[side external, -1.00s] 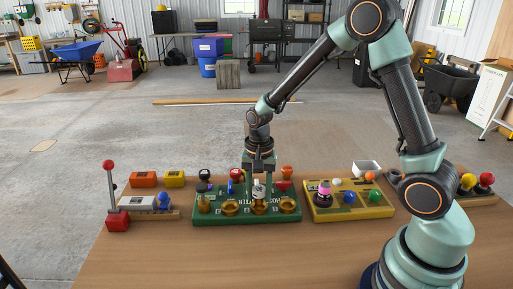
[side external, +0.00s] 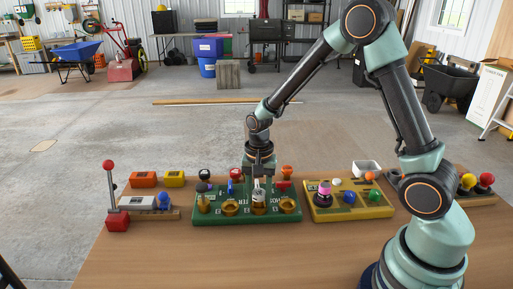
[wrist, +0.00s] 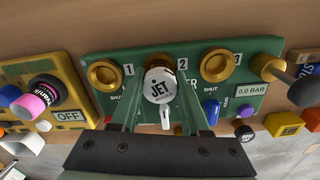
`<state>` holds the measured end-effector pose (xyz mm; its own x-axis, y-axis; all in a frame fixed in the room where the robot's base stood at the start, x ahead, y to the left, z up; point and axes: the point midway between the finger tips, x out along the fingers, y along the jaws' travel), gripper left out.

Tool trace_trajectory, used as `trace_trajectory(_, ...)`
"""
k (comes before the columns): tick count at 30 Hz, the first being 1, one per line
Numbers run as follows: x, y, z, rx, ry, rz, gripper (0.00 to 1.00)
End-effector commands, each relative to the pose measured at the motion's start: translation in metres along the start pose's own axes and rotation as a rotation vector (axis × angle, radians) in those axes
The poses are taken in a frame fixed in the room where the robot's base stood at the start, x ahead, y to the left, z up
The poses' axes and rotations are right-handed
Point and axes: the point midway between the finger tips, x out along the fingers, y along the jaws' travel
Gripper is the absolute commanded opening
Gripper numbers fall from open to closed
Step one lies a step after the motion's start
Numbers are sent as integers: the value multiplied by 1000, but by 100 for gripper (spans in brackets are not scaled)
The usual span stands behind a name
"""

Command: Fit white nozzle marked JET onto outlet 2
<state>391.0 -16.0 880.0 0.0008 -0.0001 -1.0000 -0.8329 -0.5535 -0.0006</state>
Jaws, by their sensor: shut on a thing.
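The white nozzle marked JET (wrist: 159,88) is between the two fingers of my gripper (wrist: 160,103), which is shut on it. In the wrist view it stands at outlet 2, a brass ring (wrist: 158,62) beside the number 2, covering much of it. Whether it is fully seated cannot be told. In the side view my gripper (side external: 259,182) is low over the green board (side external: 212,216), with the nozzle (side external: 258,195) upright below it. Outlets 1 (wrist: 104,75) and 3 (wrist: 216,65) are uncovered on either side.
A white lever (wrist: 165,119) and a blue lever (wrist: 211,110) lie close to the fingers. A yellow board (side external: 350,213) with a pink-black knob (side external: 324,192) stands to the right in the side view. A red-knobbed lever (side external: 109,190) stands left. The front table is clear.

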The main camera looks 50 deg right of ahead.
Motion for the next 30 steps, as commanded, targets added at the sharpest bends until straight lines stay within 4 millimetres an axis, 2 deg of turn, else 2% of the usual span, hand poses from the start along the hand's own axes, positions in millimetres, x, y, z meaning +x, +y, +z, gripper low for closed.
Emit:
trace_trajectory(12,5,0,0,0,0,0,0)
trace_trajectory(30,-11,0,0,0,1,-1,0)
